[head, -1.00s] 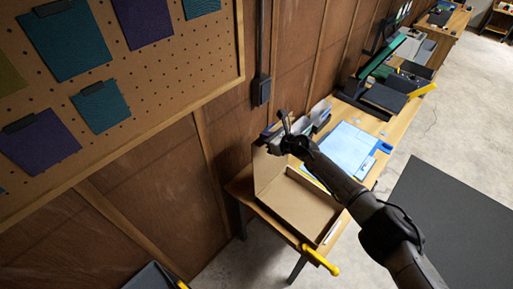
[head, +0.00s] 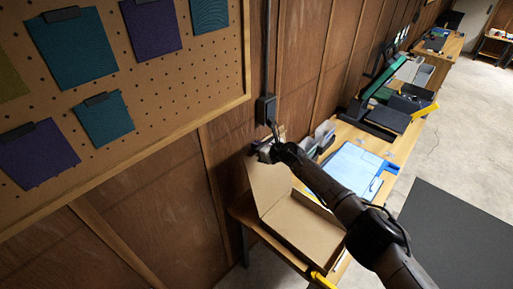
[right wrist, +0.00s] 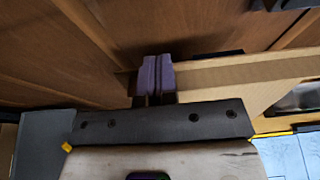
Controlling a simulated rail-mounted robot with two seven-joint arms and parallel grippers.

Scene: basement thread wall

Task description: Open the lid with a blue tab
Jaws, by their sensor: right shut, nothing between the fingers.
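An open cardboard box (head: 305,226) sits on the wooden bench. Its lid (head: 267,187) stands raised on the wall side, at a steep angle to the box. My right gripper (head: 268,134) is at the lid's upper edge, near the wall. In the right wrist view its purple-grey fingers (right wrist: 156,76) are shut together with nothing between them. They are beside the lid's cardboard edge (right wrist: 235,75); whether they touch it I cannot tell. My left gripper is out of view.
A brown panelled wall (head: 225,135) is close behind the lid. A light-blue mat (head: 351,169) lies beyond the box, with grey bins (head: 325,133) by the wall. A yellow handle (head: 321,281) is at the bench's near end. A pegboard (head: 165,85) hangs left.

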